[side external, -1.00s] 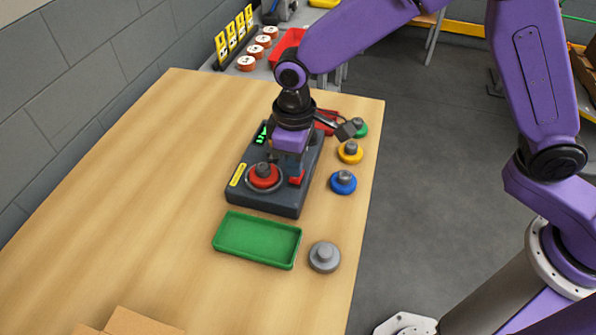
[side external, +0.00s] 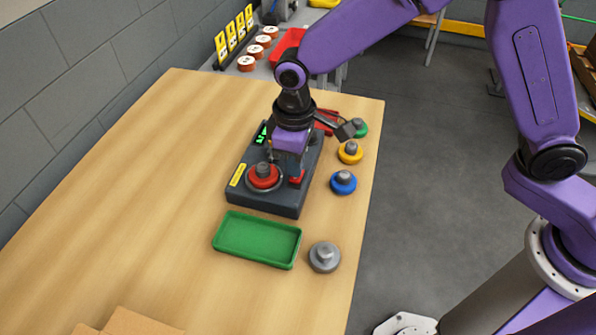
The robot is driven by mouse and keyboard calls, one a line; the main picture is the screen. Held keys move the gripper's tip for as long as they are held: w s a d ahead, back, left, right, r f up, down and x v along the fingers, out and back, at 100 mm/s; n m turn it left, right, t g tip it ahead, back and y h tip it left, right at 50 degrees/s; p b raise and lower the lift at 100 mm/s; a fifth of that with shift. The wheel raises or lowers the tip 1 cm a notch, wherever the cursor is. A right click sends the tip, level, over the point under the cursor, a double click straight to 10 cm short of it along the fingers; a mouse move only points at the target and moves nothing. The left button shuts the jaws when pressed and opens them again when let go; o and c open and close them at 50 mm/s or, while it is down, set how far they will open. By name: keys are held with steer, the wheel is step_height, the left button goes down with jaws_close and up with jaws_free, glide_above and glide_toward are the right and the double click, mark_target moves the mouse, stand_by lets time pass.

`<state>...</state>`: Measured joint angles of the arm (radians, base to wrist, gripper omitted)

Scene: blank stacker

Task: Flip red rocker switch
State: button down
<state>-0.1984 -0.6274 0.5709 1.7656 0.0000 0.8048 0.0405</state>
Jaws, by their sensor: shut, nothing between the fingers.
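A dark control box (side external: 262,201) sits on the wooden table. A small red rocker switch (side external: 297,180) shows near the right edge of its top. A red disc with a grey knob (side external: 264,177) sits in a round seat to the left of the switch. My gripper (side external: 291,172) is shut and empty, pointing down over the box right at the switch. Its fingers partly hide the switch, and I cannot tell whether they touch it or which way the rocker is tilted. A green display (side external: 261,135) shows behind the gripper.
A green tray (side external: 245,258) and a grey knobbed disc (side external: 324,257) lie in front of the box. Blue (side external: 343,183), yellow (side external: 350,152) and green (side external: 360,128) knobbed discs line the right. A red tray (side external: 327,116) is partly hidden behind the arm. The table's left is clear.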

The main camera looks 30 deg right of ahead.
steer(key=shift+f, duration=0.95)
stand_by(0.5)
steer(key=shift+r, duration=3.55)
steer(key=shift+s+d, duration=0.1)
steer(key=s+d+r+n, duration=0.3)
steer(key=s+d, duration=2)
steer(key=d, duration=0.3)
steer(key=shift+r+n, duration=0.2)
steer(key=shift+n, duration=0.1)
